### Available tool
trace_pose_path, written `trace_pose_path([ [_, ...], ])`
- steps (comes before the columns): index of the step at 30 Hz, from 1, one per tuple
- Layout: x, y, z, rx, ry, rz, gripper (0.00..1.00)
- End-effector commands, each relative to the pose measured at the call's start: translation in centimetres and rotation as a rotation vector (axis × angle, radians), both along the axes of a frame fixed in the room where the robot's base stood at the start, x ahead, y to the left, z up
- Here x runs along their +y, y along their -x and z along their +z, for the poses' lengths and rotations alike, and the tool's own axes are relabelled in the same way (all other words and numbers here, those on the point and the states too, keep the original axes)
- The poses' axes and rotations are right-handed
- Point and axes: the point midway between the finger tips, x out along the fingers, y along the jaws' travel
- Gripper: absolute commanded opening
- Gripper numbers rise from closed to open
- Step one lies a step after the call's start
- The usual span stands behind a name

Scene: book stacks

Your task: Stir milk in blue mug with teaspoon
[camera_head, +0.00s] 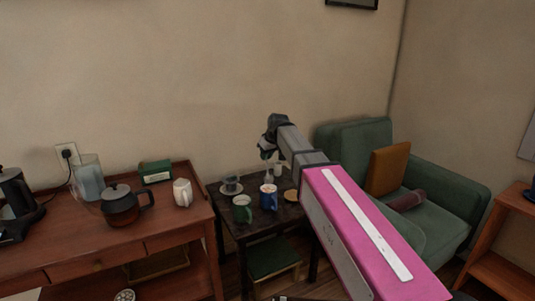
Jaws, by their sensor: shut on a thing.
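The blue mug (268,196) stands upright on the small dark table, with a pale surface showing inside its rim. My gripper (267,152) is above the table, higher in the picture than the blue mug and apart from it. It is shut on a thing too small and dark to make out. I cannot pick out the teaspoon for certain. My pink and grey arm reaches in from the lower right and covers part of the table's right side.
On the dark table (225,207), a green mug (242,209) stands left of the blue mug, and a cup on a saucer (231,186) behind it. A white bottle (279,170) stands behind. A brown sideboard (75,237) is at left, a green armchair (349,138) at right.

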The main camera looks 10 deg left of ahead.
Motion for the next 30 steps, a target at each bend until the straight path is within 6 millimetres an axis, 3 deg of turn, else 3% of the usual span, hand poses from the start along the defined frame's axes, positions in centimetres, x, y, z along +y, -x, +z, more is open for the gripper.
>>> trace_pose_path([
  [14,0.5,-0.7,-3.3,0.002,0.001,0.000,0.00],
  [30,0.0,0.0,-6.9,0.001,0.000,0.000,0.00],
])
